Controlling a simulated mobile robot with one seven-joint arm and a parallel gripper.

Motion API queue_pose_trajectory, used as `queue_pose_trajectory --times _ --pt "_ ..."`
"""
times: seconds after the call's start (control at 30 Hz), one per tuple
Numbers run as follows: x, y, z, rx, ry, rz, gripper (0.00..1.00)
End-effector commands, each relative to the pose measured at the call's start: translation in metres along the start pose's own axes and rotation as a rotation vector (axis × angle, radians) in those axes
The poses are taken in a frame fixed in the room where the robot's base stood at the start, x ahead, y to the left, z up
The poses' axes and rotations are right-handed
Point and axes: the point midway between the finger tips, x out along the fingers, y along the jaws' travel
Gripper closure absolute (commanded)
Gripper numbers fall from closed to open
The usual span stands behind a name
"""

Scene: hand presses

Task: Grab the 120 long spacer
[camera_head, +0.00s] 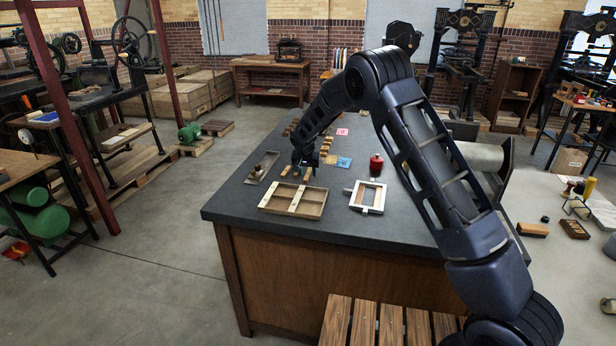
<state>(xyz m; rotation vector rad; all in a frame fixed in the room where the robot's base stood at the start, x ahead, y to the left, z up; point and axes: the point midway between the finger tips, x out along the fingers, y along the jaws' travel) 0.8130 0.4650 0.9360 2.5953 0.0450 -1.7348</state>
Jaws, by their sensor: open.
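My gripper (300,174) is low over the dark counter, pointing down, just behind the wooden tray (266,200). A small tan wooden piece (286,170) stands or lies just left of the gripper, and another (307,174) is just right of it. The jaws are open, but the fingertips are small and dark here. I cannot tell whether a piece lies between them. No length marks can be read, so I cannot tell which piece is the 120 long spacer.
The tray with pale bars sits near the counter's front left. A narrow tray (262,167) lies left, a white frame (368,198) and red canister (376,165) right. The counter's front right is clear.

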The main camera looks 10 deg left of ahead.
Motion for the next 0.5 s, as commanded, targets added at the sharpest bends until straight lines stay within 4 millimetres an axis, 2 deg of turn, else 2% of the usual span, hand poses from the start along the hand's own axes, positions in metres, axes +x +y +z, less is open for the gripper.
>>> queue_pose_trajectory --times 0.23,0.43,0.5 --pt "0.0029 -0.0001 -0.0001 0.0 0.0 0.0 0.58" --pt "0.0028 0.0 0.0 0.0 0.0 0.0 0.97" --pt "0.0028 0.0001 0.0 0.0 0.0 0.0 1.0"
